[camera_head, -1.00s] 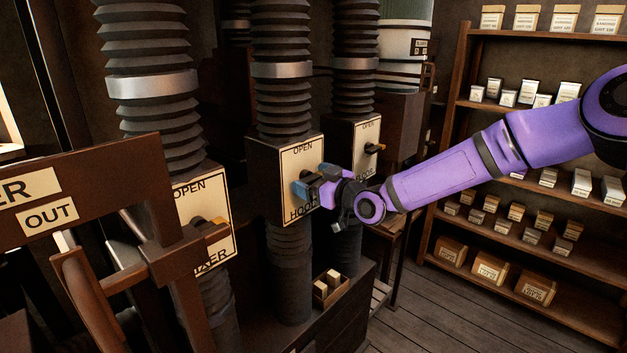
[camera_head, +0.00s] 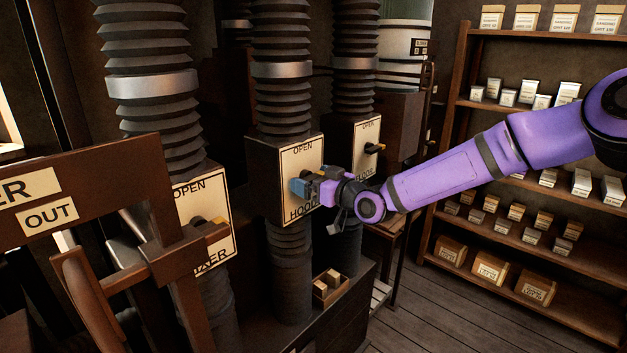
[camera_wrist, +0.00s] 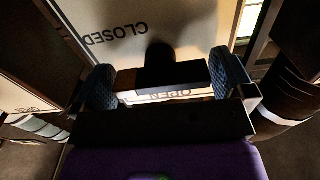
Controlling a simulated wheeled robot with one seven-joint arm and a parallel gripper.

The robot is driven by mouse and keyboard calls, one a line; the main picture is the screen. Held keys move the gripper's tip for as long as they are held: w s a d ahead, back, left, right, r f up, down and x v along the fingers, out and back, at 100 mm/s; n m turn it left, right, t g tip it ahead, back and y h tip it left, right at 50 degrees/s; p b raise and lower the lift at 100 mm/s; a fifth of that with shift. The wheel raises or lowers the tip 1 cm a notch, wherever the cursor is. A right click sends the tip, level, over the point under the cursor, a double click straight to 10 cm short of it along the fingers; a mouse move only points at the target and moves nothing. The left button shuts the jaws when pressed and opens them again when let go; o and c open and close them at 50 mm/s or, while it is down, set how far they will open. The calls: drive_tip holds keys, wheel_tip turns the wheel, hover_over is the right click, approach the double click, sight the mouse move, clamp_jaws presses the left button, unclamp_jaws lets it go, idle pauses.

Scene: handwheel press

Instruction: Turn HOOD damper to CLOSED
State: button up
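The HOOD damper is a dark box with a pale plate (camera_head: 299,160) in the middle of the head view. The plate reads OPEN at its top and HOOD at its bottom. My gripper (camera_head: 311,186) is at the front of this plate and hides most of the handle. In the wrist view, CLOSED and OPEN on the plate (camera_wrist: 190,20) show upside down. The dark handle (camera_wrist: 170,72), with a brown part on its left, lies between my widely parted fingers (camera_wrist: 165,82). I cannot tell whether both fingers touch it.
Another damper plate (camera_head: 366,145) with a handle is close on the right, behind my wrist. The mixer damper plate (camera_head: 204,215) is on the left, partly behind a brown frame (camera_head: 90,185). Shelves (camera_head: 530,130) stand at right. The floor (camera_head: 425,310) before them is clear.

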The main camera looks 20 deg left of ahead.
drive_tip(key=v, duration=1)
drive_tip(key=shift+s+d, duration=0.15)
drive_tip(key=shift+d, duration=0.25)
drive_tip(key=s+d+r+m+t+h, duration=0.1)
drive_tip(key=s+d+r+m+h, duration=0.3)
drive_tip(key=d, duration=0.6)
drive_tip(key=d+r+h, duration=0.2)
drive_tip(key=d+h, duration=0.4)
drive_tip(key=d, duration=0.4)
drive_tip(key=s+d+r+m+t+h, duration=0.1)
drive_tip(key=s+d+r+h, duration=0.2)
drive_tip(key=d, duration=0.7)
drive_tip(key=s+d+r+m+g+h, duration=0.1)
drive_tip(key=s+d+m, duration=0.1)
drive_tip(key=s+d, duration=0.3)
drive_tip(key=s+d+r+m+g+h, duration=0.1)
drive_tip(key=s+d, duration=0.4)
drive_tip(key=s, duration=0.6)
drive_tip(key=s+d+r+m+g+h, duration=0.1)
drive_tip(key=s+d+r+m, duration=0.2)
drive_tip(key=s+d+m, duration=0.2)
drive_tip(key=s, duration=0.3)
drive_tip(key=shift+g+h, duration=0.3)
drive_tip(key=shift+g, duration=0.1)
